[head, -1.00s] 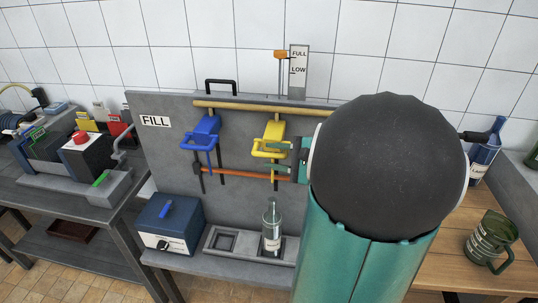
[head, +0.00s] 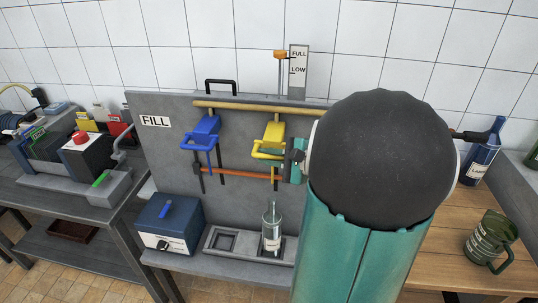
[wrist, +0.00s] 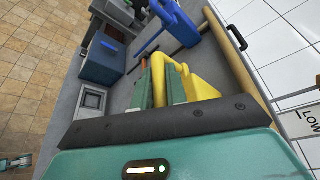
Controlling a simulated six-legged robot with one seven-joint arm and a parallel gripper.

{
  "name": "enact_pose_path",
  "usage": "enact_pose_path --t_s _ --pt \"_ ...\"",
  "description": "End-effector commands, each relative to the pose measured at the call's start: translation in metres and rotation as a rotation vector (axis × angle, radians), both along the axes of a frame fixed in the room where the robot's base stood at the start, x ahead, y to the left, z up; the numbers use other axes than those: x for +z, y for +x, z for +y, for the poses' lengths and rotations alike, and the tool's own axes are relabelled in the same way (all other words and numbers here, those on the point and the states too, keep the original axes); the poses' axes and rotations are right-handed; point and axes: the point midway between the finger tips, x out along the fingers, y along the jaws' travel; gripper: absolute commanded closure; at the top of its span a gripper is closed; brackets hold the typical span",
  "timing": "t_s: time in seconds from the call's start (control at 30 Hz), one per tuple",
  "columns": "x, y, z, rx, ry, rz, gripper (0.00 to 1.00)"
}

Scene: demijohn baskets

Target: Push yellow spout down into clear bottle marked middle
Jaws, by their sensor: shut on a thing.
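The yellow spout (head: 272,135) hangs on the grey panel below a wooden rail, its thin tube pointing down. My gripper (head: 272,154) is shut on its looped handle. In the wrist view the yellow spout (wrist: 198,82) is at the fingers of my gripper (wrist: 162,85). The clear bottle (head: 271,232) stands upright in the right part of a grey tray, below the spout and apart from it. Its label is too small to read. My arm hides the area right of the spout.
A blue spout (head: 203,132) hangs left of the yellow one, above a blue box (head: 172,224). An orange bar (head: 240,174) crosses the panel behind the tubes. A tray slot (head: 222,242) left of the bottle is empty. A green mug (head: 487,238) stands on the wooden top at right.

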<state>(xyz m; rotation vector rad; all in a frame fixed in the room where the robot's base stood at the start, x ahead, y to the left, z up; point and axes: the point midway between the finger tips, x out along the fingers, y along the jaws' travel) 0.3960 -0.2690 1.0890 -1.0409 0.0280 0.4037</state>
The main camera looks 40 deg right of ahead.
Motion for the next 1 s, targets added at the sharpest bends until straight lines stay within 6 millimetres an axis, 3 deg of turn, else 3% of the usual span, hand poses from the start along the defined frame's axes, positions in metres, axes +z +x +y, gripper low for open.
enact_pose_path --t_s 0.17,0.6,0.8,1.0 --pt "-0.027 -0.001 0.000 0.001 0.006 0.006 1.00" --pt "-0.129 -0.001 0.001 0.000 0.007 0.007 1.00" --pt "-0.159 -0.001 0.001 0.001 0.006 0.006 1.00" --pt "-0.170 -0.001 0.000 0.000 0.003 0.004 1.00"
